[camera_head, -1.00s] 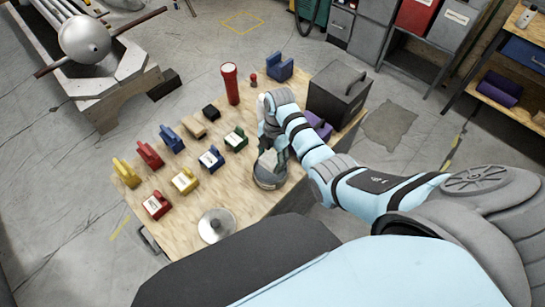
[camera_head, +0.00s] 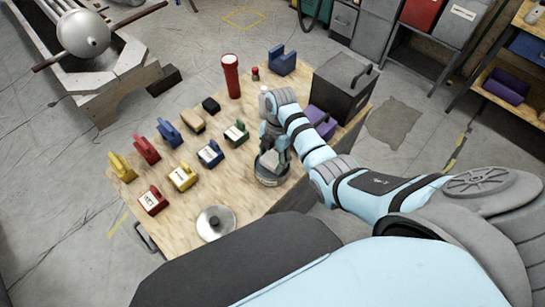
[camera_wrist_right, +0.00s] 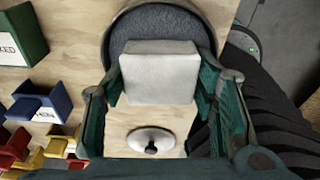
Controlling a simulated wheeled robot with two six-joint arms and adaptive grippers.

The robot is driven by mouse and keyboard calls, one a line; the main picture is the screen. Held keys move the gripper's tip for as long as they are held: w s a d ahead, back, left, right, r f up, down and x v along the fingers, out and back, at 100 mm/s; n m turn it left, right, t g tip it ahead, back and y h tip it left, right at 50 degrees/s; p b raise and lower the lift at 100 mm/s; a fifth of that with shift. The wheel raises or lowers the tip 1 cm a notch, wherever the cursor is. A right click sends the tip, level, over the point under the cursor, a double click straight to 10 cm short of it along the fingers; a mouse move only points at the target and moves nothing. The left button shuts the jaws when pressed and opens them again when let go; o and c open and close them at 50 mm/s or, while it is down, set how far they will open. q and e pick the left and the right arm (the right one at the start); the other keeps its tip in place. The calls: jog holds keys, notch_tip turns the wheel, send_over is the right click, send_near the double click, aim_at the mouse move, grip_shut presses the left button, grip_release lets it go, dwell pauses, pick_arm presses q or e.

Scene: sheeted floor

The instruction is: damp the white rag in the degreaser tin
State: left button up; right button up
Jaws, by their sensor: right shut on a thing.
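The white rag (camera_wrist_right: 158,72) is a pale block-like pad. It shows between the two dark green fingers of my right gripper (camera_wrist_right: 160,88), which is shut on it. In the right wrist view, the rag is in front of the round degreaser tin (camera_wrist_right: 117,30), whose dark inside shows around it. I cannot tell whether the rag touches the tin's inside. In the head view, my right gripper (camera_head: 273,160) points down at the tin (camera_head: 268,181), and the fingers hide much of the tin and rag. My left gripper is out of view.
A round metal lid (camera_head: 215,222) with a knob lies on the wooden bench (camera_head: 245,200). Several coloured holders stand to the left, with a red torch (camera_head: 231,75) behind. A dark toolbox (camera_head: 342,85) and a purple holder (camera_head: 320,121) stand close to my right arm.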

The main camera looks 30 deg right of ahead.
aim_at(271, 160)
jog(key=shift+f+b, duration=0.35)
jog(key=shift+f, duration=0.15)
jog(key=shift+s, duration=0.1)
dwell(1.4)
notch_tip(271, 160, up, 7)
jog(key=p, duration=0.8)
jog(key=shift+r+p, duration=0.1)
jog(key=shift+p, duration=0.2)
